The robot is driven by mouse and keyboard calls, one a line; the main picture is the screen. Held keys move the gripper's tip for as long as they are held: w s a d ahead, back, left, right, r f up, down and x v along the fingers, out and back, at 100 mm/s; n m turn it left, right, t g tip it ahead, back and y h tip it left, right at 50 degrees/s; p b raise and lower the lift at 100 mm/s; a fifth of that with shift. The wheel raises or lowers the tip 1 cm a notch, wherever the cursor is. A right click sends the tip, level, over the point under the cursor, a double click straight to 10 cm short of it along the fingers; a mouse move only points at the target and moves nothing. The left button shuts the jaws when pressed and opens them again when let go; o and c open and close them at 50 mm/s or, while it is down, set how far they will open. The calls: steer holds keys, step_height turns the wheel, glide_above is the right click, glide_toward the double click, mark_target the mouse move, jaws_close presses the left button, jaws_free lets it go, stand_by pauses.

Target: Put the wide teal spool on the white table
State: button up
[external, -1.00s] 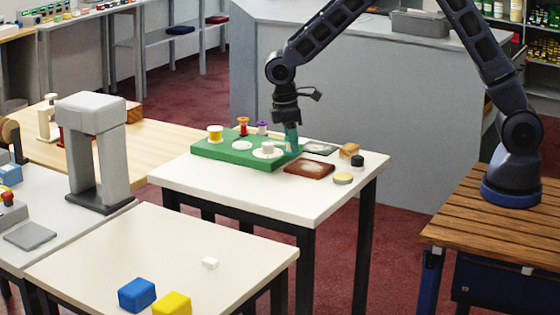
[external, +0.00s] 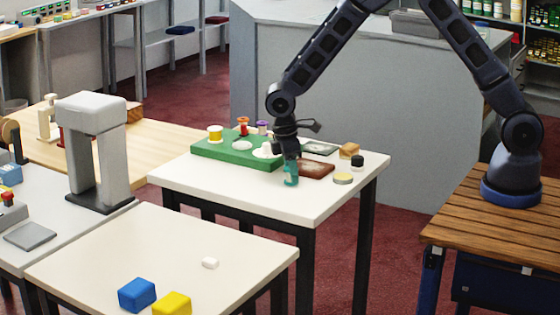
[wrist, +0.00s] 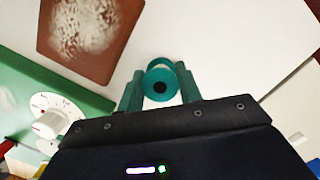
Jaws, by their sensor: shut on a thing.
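The wide teal spool (wrist: 160,82) sits between the two teal fingers of my gripper (wrist: 160,92) in the wrist view, with its round end and dark centre hole showing. In the external view my gripper (external: 291,170) is low over the white table (external: 240,195), in front of the green board and just left of the brown tray. The spool is hard to tell from the fingers there. I cannot tell whether it touches the tabletop.
The brown tray (external: 312,170), a yellow-topped tin (external: 342,178), a black-capped jar (external: 357,160) and a wooden block (external: 349,150) stand right. The table's front is clear.

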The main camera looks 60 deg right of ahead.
mark_target(285, 168)
steer(key=shift+f, duration=0.15)
steer(key=o, duration=1)
steer(key=shift+o, duration=0.2)
step_height(285, 168, up, 12)
steer(key=w+a, duration=0.1)
steer(key=shift+r, duration=0.2)
steer(key=s+d+r+m+t+y, duration=0.1)
steer(key=s+d+r+m, duration=0.1)
steer(key=s+d+r, duration=0.6)
steer(key=s+d+r+m+t, duration=0.2)
steer(key=s+d+r, duration=0.3)
steer(key=d+r, duration=0.45)
steer(key=s+d+r+m+t, duration=0.1)
steer(key=s+d, duration=0.4)
steer(key=s, duration=0.6)
steer(key=s+d+r+m+t, duration=0.1)
steer(key=s+d+m, duration=0.3)
steer(key=s, duration=0.8)
steer(key=shift+d+r+t, duration=0.4)
steer(key=shift+d+r, duration=0.3)
steer(key=shift+r, duration=0.15)
